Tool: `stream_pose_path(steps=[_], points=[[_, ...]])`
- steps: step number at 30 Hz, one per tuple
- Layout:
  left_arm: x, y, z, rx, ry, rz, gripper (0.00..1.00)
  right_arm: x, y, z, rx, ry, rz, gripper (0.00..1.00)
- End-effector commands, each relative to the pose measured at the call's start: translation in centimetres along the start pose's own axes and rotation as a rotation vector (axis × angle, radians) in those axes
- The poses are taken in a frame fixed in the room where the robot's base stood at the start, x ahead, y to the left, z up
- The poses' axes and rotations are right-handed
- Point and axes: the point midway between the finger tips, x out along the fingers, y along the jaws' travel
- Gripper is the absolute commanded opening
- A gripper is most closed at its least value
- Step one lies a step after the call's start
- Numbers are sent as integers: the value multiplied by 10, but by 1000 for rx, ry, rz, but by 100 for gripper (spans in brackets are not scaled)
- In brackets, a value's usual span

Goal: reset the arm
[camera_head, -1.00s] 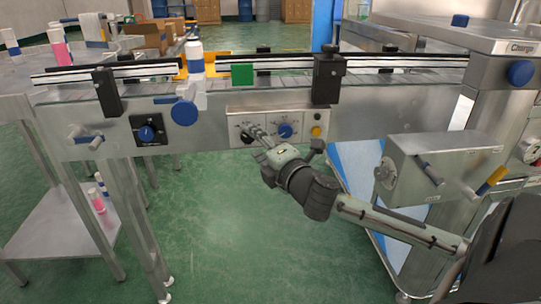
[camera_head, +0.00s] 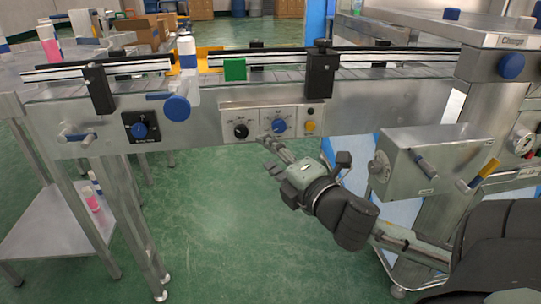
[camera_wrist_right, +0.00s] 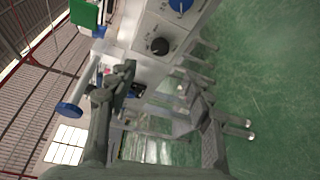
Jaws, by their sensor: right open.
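My right gripper (camera_head: 303,158) is open and empty in front of the conveyor, below and apart from the control panel (camera_head: 262,137). Its fingers also show spread in the right wrist view (camera_wrist_right: 160,98). The panel has a black knob (camera_head: 241,131), a blue knob (camera_head: 279,126) and an orange button (camera_head: 310,127). The black knob also shows in the wrist view (camera_wrist_right: 160,46). My right arm comes in from the lower right. My left gripper is not in view.
The conveyor (camera_head: 380,92) runs across the scene, carrying a white bottle (camera_head: 187,50) near a green block (camera_head: 234,70). A steel box with handles (camera_head: 425,158) stands close to my right arm. A lower shelf (camera_head: 60,225) is at left. Green floor (camera_head: 235,220) is clear below the panel.

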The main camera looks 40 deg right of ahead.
Motion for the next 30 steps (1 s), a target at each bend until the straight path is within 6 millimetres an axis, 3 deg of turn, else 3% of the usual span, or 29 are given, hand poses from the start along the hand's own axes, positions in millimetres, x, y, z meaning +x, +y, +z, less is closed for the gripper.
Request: stream_pose_path(steps=[12,14,16,20,24,30], points=[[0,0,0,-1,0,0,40,0,-1,0,2,-1,-2,51],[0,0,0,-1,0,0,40,2,-8,2,15,-9,-16,51],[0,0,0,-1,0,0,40,6,-27,8,52,-30,-54,51],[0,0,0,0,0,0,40,14,-99,24,201,-109,-194,51],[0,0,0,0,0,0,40,8,-207,29,420,-229,-392,51],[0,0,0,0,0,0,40,-31,-352,-5,726,-402,-671,51]])
